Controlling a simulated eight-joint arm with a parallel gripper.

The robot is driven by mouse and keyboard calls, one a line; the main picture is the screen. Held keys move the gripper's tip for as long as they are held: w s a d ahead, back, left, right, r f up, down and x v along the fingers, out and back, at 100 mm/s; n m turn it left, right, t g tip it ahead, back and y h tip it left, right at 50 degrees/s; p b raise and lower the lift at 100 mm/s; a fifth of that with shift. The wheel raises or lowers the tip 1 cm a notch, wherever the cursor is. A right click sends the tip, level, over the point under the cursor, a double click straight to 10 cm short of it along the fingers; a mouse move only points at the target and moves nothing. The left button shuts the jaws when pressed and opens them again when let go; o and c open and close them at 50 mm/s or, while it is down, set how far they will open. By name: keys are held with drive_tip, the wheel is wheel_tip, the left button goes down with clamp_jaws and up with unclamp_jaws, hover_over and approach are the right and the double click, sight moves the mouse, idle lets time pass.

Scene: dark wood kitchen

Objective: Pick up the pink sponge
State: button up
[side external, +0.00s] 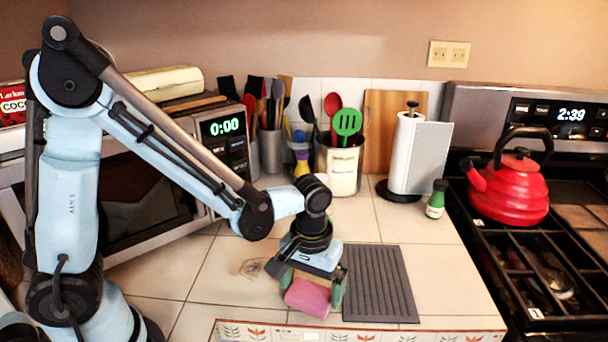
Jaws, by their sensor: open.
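The pink sponge (308,298) lies near the front edge of the tiled counter, just left of the grey ridged mat (380,284). My gripper (311,289) points down over the sponge, with one green-tipped finger at its left side and the other at its right side. The fingers are open around the sponge. I cannot tell whether either finger touches it. The sponge's top back part is hidden by my gripper.
A small green bottle (436,199) and a paper towel holder (420,155) stand behind the mat. Utensil crocks (341,168) line the back. A red kettle (509,187) sits on the stove at right. A microwave (150,190) is at left.

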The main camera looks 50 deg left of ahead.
drive_tip(key=shift+f, duration=0.75)
drive_tip(key=c, duration=0.8)
drive_tip(key=shift+r, duration=0.8)
wheel_tip(320, 180, up, 3)
drive_tip(key=shift+f, duration=0.15)
drive_tip(key=s+d+r, duration=0.4)
drive_tip(key=s+d, duration=0.1)
drive_tip(key=s+d+r, duration=0.2)
drive_tip(key=s+d, duration=0.1)
drive_tip(key=shift+s+d+r, duration=0.1)
drive_tip(key=shift+s+r, duration=0.1)
drive_tip(key=shift+r, duration=0.15)
